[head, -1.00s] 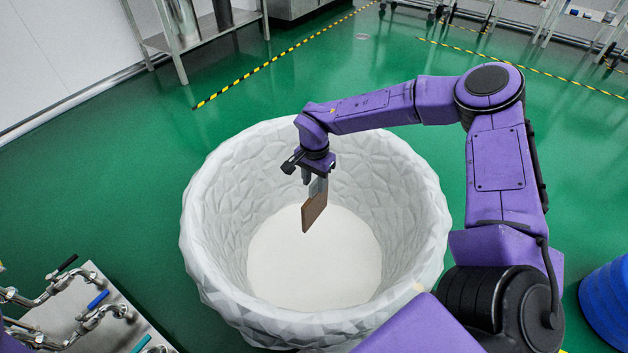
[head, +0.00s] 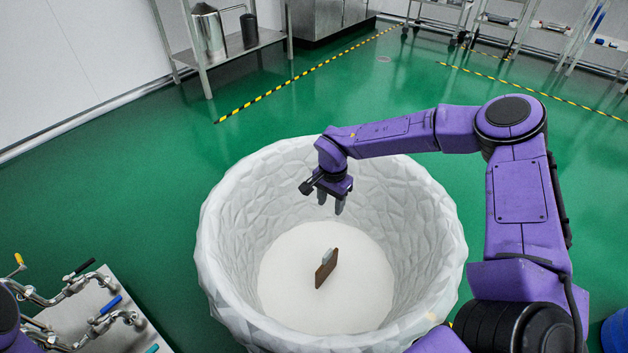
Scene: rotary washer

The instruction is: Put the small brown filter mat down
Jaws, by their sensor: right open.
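The small brown filter mat (head: 325,271) is inside the large white faceted tub, below my right gripper and apart from it. It looks upright on edge, with a small grey piece at its top; I cannot tell whether it touches the tub floor. My right gripper (head: 331,206) is open and empty over the tub, fingers pointing down. My left gripper is not in view; only a bit of my left arm shows at the lower left edge.
The white tub (head: 232,292) has a high rim around its pale floor. A metal plate with valves and coloured handles (head: 75,310) stands at the lower left. A steel shelf (head: 235,45) is at the back left. A blue drum (head: 616,332) is at the right edge.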

